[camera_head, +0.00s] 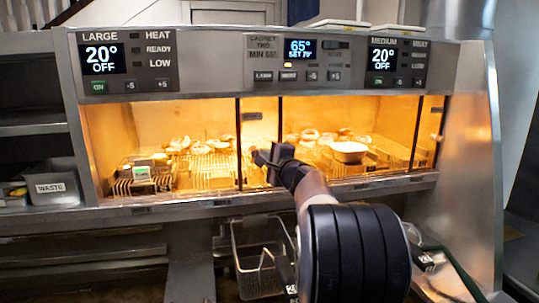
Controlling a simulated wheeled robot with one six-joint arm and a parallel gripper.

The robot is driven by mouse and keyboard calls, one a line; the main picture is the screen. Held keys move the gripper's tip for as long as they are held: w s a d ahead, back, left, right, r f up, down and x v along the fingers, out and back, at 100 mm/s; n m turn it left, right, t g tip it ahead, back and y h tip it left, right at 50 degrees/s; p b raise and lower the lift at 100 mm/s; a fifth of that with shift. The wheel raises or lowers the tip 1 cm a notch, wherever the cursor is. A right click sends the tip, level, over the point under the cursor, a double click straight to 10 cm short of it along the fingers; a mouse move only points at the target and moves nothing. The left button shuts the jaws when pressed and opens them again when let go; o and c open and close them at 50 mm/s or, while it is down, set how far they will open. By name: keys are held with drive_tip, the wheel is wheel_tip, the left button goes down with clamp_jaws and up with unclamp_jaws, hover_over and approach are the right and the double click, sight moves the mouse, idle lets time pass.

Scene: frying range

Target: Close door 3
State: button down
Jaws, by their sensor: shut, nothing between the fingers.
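The lit warming cabinet (263,201) spans the middle of the head view. Dark upright door edges stand at the left of centre (238,145), near the centre (281,135) and at the right (416,132). I see no door number, so I cannot tell which is door 3. A small pale knob (436,138) shows at the far right of the front. My gripper (258,157) is shut and empty, in front of the cabinet between the left and centre edges. I cannot tell whether it touches a door. My arm hides part of the lower front.
Control panels (296,60) run above. A WASTE bin (52,187) stands at left. A wire basket (258,262) hangs below the cabinet.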

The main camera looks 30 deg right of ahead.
drive_tip(key=w+a, duration=0.4)
drive_tip(key=a, duration=0.9)
drive_tip(key=w+a, duration=0.4)
drive_tip(key=a, duration=0.9)
drive_tip(key=w+a, duration=0.4)
drive_tip(key=a, duration=0.8)
drive_tip(key=shift+a, duration=0.4)
drive_tip(key=shift+w, duration=0.1)
